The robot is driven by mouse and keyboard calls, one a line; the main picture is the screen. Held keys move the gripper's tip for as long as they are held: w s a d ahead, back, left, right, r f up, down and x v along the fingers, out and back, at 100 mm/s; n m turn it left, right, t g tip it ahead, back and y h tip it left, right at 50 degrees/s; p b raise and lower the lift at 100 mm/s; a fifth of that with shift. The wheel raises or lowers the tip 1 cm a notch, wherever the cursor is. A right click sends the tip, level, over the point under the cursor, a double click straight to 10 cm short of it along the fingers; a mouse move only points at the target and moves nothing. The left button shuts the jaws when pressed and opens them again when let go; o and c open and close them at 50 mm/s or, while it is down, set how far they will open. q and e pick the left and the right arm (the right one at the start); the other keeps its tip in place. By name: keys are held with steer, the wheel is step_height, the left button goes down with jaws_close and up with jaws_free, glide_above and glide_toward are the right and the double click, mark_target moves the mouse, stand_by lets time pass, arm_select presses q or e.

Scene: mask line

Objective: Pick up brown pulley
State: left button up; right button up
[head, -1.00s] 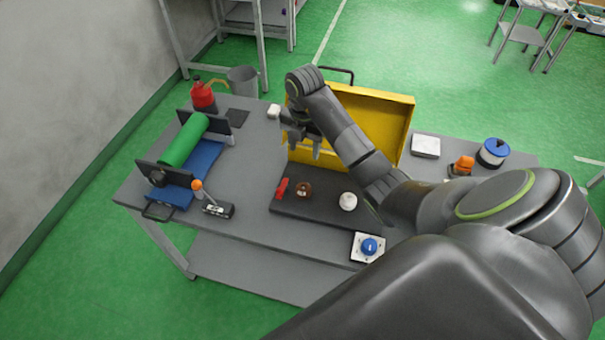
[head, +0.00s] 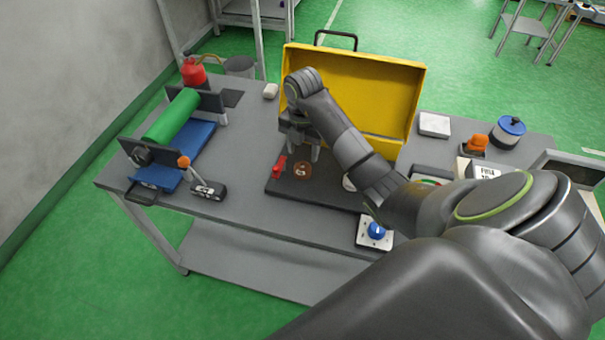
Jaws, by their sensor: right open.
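The brown pulley (head: 302,170) lies on the dark mat (head: 318,193) on the grey table, between a red part (head: 279,167) on its left and a white round part (head: 349,182) on its right. My right gripper (head: 302,152) is open and empty, with its fingers pointing down just behind and above the pulley in the picture. I cannot tell the exact height gap. My forearm partly covers the white part. My left gripper is not in view.
An open yellow case (head: 370,88) stands behind the mat. A green roll (head: 172,117) on a blue base is at left, with an orange-knobbed lever (head: 206,190) near it. A blue-knobbed switch box (head: 375,233) sits at the front edge. Table between lever and mat is clear.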

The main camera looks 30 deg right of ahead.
mark_target(303, 166)
steer(key=shift+s+a+f+b, duration=0.1)
steer(key=shift+f+b, duration=0.6)
steer(key=shift+f, duration=0.35)
steer(key=shift+s+a+f, duration=0.1)
steer(key=shift+f, duration=1.75)
steer(key=c, duration=0.6)
